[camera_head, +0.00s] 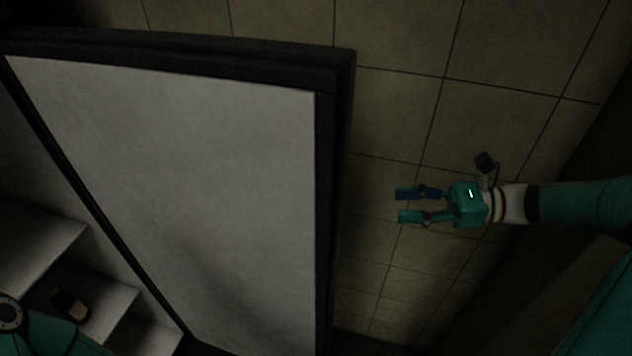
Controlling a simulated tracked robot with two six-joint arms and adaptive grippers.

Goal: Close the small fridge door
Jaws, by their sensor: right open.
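The small fridge door (190,200) stands open, with its pale inner panel facing left and a dark frame around it. The fridge interior (40,230) with white shelves shows at the lower left. My right gripper (405,205) is to the right of the door's outer edge, its fingers pointing left at the door. It is open and empty, and a gap of floor shows between the fingertips and the door. Part of my left arm shows at the lower left corner; its gripper is out of view.
A dark bottle (70,304) with a pale label is on a fridge shelf (105,300). The tiled floor (400,110) is clear to the right of the door. A dark area lies along the right side, behind my right arm.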

